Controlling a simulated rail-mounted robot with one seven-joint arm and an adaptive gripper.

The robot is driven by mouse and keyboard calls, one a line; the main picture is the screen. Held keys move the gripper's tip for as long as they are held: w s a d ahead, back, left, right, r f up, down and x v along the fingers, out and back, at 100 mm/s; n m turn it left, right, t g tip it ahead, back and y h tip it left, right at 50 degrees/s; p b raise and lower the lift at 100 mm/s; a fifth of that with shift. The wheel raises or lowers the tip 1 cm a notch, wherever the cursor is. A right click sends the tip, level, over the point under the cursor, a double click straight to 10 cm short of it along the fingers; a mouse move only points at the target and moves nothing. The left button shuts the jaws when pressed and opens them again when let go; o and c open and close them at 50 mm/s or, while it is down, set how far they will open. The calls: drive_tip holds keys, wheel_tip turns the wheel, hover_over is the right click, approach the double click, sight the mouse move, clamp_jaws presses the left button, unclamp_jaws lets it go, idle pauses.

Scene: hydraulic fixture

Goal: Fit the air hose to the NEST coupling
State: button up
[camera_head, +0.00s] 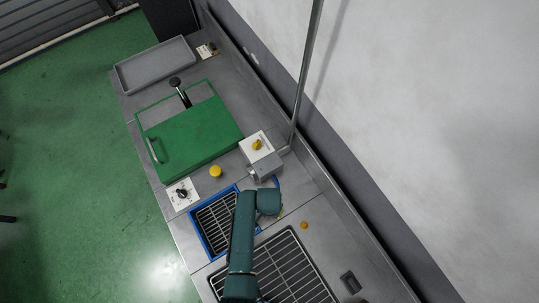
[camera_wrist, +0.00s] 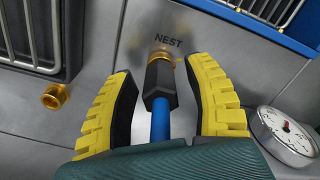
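In the wrist view the air hose's dark hex connector (camera_wrist: 160,85) and its blue hose (camera_wrist: 160,125) stand between the two yellow ridged fingers of my gripper (camera_wrist: 160,68). The fingers are spread, with a visible gap on each side of the connector. The connector's far end meets a brass collar (camera_wrist: 161,55) beside the printed word NEST. I cannot tell from this angle whether it is fully seated. In the head view my arm hides the NEST coupling and most of the gripper.
Another brass coupling (camera_wrist: 55,96) is at the left, bare; it also shows in the head view (camera_head: 304,225). A round gauge (camera_wrist: 288,135) lies close to the right finger. A blue-framed grid tray (camera_head: 212,222) and a larger dark grid tray (camera_head: 290,265) flank my arm. A green fixture (camera_head: 195,138) stands beyond.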

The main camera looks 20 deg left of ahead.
drive_tip(key=shift+r, duration=0.1)
wheel_tip(320, 180, up, 12)
drive_tip(key=shift+f, duration=0.1)
drive_tip(key=shift+d+r, duration=0.15)
drive_tip(key=shift+r, duration=0.05)
drive_tip(key=w+d+r+m+t+p, duration=0.1)
drive_tip(key=w+d+r+t, duration=0.15)
drive_tip(key=w+r, duration=0.55)
drive_tip(key=w+d+r+t+p, duration=0.15)
drive_tip(key=w+r+t, duration=0.25)
drive_tip(key=r, duration=0.9)
drive_tip(key=w+d+r+m+t+p, duration=0.1)
drive_tip(key=w+d+r+t, duration=0.25)
drive_tip(key=w+r, duration=0.45)
drive_tip(key=s+d+r+n+t, duration=0.1)
drive_tip(key=s+r+t, duration=0.2)
drive_tip(key=r, duration=0.8)
drive_tip(key=s+d+r+n+t, duration=0.1)
drive_tip(key=s+r+t, duration=0.3)
drive_tip(key=r, duration=0.8)
drive_tip(key=s+d+r+t, duration=0.1)
drive_tip(key=s+r+t, duration=0.3)
drive_tip(key=r, duration=0.8)
drive_tip(key=shift+d+r+n+t+p, duration=0.2)
drive_tip(key=shift+d+n+t+p, duration=0.2)
drive_tip(key=shift+t, duration=0.2)
